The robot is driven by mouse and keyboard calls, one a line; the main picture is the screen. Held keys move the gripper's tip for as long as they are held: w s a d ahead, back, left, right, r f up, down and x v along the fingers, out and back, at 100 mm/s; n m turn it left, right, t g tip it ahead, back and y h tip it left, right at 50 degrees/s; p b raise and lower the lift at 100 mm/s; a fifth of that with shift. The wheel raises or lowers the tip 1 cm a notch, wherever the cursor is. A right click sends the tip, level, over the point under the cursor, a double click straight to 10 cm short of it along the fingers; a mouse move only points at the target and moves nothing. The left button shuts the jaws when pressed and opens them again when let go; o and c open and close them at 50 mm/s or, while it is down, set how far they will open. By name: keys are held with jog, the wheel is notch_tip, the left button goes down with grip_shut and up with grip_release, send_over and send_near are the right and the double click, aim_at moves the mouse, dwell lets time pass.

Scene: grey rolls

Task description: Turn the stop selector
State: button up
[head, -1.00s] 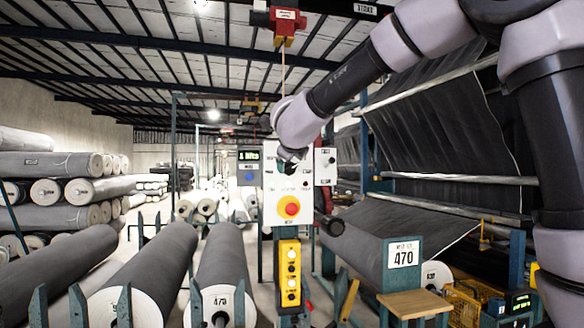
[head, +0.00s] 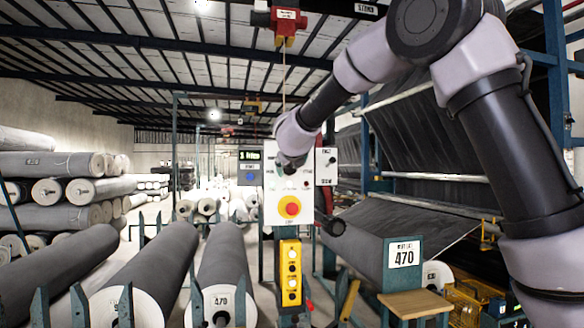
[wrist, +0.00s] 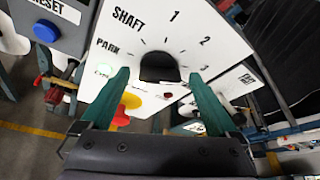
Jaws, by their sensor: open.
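A black selector knob (wrist: 160,68) sits on a white panel in the wrist view. The panel is lettered SHAFT above the knob, with tick marks, PARK at its left and 1, 2 and another number around to the right. My gripper (wrist: 159,76) is open, with one green finger on each side of the knob. I see gaps between the fingertips and the knob; I cannot tell how deep the fingers reach. In the head view my gripper (head: 290,166) is in front of the upper part of the white control panel (head: 273,212) and hides the knob.
A red mushroom button on yellow (head: 289,208) is low on the panel. A yellow button box (head: 290,270) hangs below. Grey rolls (head: 222,265) lie left.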

jog(key=shift+w, duration=0.1)
jog(key=c, duration=1.4)
jog(key=n+h, duration=0.1)
jog(key=n, duration=0.1)
jog(key=n+t+h, duration=0.1)
jog(key=n, duration=0.1)
jog(key=shift+a+f+t, duration=0.15)
jog(key=shift+a+t, duration=0.05)
jog(key=shift+t, duration=0.1)
jog(key=n+t, duration=0.1)
jog(key=n, duration=0.2)
jog(key=n+t, duration=0.1)
jog(key=n, duration=0.1)
jog(key=shift+a+f+n+h, duration=0.2)
jog(key=shift+n+h, duration=0.2)
jog(key=n+t, duration=0.1)
jog(key=n, duration=0.3)
jog(key=n+t, duration=0.1)
jog(key=n, duration=0.1)
jog(key=shift+f+n+t+y, duration=0.25)
jog(key=shift+n+t+y, duration=0.05)
jog(key=shift+y, duration=0.1)
jog(key=n+y, duration=0.1)
jog(key=n, duration=0.2)
jog(key=n+t+y, duration=0.1)
jog(key=n, duration=0.2)
jog(key=shift+f+y, duration=0.2)
jog(key=shift+y, duration=0.1)
jog(key=shift+n, duration=0.5)
